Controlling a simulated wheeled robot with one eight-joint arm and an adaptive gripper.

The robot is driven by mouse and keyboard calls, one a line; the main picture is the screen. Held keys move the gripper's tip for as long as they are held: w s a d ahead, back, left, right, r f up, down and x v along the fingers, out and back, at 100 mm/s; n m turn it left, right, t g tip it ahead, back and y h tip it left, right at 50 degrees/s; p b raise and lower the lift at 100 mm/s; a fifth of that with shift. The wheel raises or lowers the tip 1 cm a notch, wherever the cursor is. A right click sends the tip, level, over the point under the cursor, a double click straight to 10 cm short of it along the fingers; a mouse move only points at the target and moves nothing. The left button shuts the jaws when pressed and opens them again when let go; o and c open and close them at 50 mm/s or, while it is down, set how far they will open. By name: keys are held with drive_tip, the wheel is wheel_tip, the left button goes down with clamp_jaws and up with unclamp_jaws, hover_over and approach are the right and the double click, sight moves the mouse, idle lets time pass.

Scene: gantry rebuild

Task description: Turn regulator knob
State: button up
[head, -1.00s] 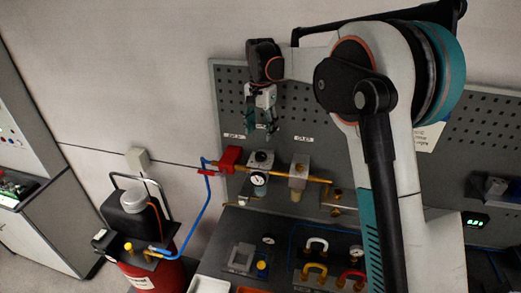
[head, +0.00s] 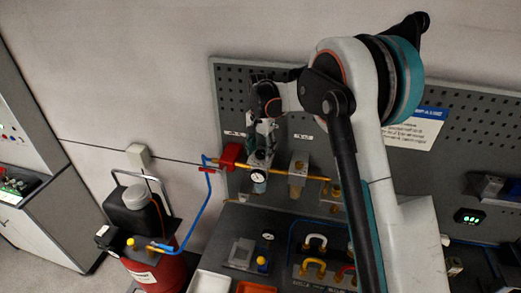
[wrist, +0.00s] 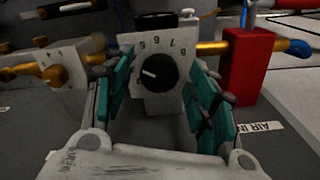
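The regulator knob (wrist: 157,72) is black and round with a white pointer mark, set on a pale plate with numbers around it. My gripper (head: 262,140) is just above the regulator, pointing down. In the wrist view my gripper (wrist: 160,80) is open, with one teal finger on each side of the knob. Gaps show between the fingers and the knob. In the head view my gripper hides the knob.
A red block (wrist: 249,66) is on the pipe close to the right finger in the wrist view. A second fitting (head: 298,174) stands to the right in the head view. A pegboard (head: 232,95) rises behind. A red tank (head: 158,272) stands at left.

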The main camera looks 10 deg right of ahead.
drive_tip(key=c, duration=0.8)
drive_tip(key=shift+n+b, duration=0.3)
drive_tip(key=shift+b, duration=0.15)
drive_tip(key=shift+f+n+b, duration=0.15)
drive_tip(key=shift+n+b, duration=0.85)
drive_tip(key=shift+b, duration=0.1)
drive_tip(key=n+b, duration=0.2)
drive_tip(key=shift+n, duration=0.3)
drive_tip(key=n+b, duration=0.2)
drive_tip(key=n, duration=0.1)
drive_tip(key=shift+b, duration=0.35)
drive_tip(key=shift+d+r+n+b, duration=0.15)
drive_tip(key=shift+n+b, duration=0.6)
drive_tip(key=shift+n, duration=0.95)
drive_tip(key=shift+r, duration=0.1)
